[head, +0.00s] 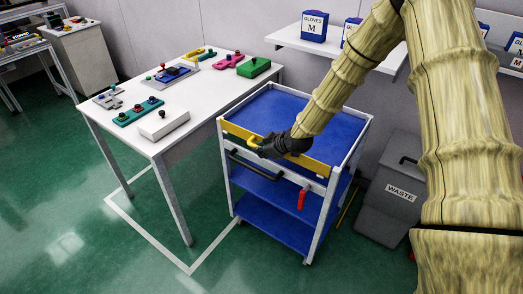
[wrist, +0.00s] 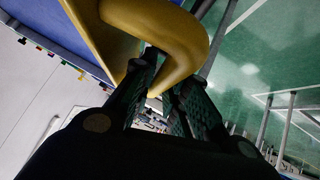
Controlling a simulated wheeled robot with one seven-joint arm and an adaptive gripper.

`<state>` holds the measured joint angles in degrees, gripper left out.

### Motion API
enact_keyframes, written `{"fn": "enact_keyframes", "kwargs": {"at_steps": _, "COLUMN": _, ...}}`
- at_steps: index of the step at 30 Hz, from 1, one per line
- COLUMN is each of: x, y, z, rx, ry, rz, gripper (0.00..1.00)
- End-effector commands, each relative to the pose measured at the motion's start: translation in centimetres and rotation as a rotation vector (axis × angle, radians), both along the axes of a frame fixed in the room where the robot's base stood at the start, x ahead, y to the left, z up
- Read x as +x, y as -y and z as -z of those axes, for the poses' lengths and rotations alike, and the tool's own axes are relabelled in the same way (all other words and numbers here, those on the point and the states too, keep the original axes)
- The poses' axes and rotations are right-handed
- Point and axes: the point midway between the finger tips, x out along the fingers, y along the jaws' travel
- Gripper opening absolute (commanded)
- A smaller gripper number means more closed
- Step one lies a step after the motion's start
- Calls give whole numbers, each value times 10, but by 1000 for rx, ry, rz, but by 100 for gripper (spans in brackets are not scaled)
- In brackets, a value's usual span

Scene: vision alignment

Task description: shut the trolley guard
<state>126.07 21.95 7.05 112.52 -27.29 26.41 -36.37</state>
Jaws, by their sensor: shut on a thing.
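The trolley (head: 318,124) has blue shelves and a white frame, and stands right of the white table. Its yellow guard (head: 310,163) runs along the front edge of the top shelf and looks upright there. My gripper (head: 262,147) is at the guard's yellow handle (head: 254,141), left of the guard's middle. In the wrist view the curved yellow handle (wrist: 188,45) passes between my gripper's fingers (wrist: 160,85), which are shut on it. My gripper hides part of the guard in the head view.
The white table (head: 215,98) holds several coloured fixtures. A red-handled item (head: 302,198) hangs on the trolley's front, near a dark bar (head: 255,167). A grey waste bin (head: 392,190) stands at right. A wall shelf (head: 290,38) carries glove boxes. Green floor in front is clear.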

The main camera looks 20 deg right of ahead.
Motion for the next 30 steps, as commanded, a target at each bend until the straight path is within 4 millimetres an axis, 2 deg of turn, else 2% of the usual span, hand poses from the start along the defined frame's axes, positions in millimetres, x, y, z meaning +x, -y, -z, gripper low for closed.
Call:
{"fn": "enact_keyframes", "kwargs": {"at_steps": 13, "x": 2, "y": 3, "z": -1, "rx": 58, "ry": -47, "rz": 2, "gripper": 0}}
{"fn": "enact_keyframes", "kwargs": {"at_steps": 14, "x": 2, "y": 3, "z": -1, "rx": 58, "ry": -47, "rz": 2, "gripper": 18}}
{"fn": "enact_keyframes", "kwargs": {"at_steps": 15, "x": 2, "y": 3, "z": -1, "rx": 58, "ry": -47, "rz": 2, "gripper": 25}}
{"fn": "enact_keyframes", "kwargs": {"at_steps": 25, "x": 2, "y": 3, "z": -2, "rx": 59, "ry": -47, "rz": 0, "gripper": 25}}
{"fn": "enact_keyframes", "kwargs": {"at_steps": 30, "x": -3, "y": 6, "z": -9, "rx": 59, "ry": -44, "rz": 0, "gripper": 25}}
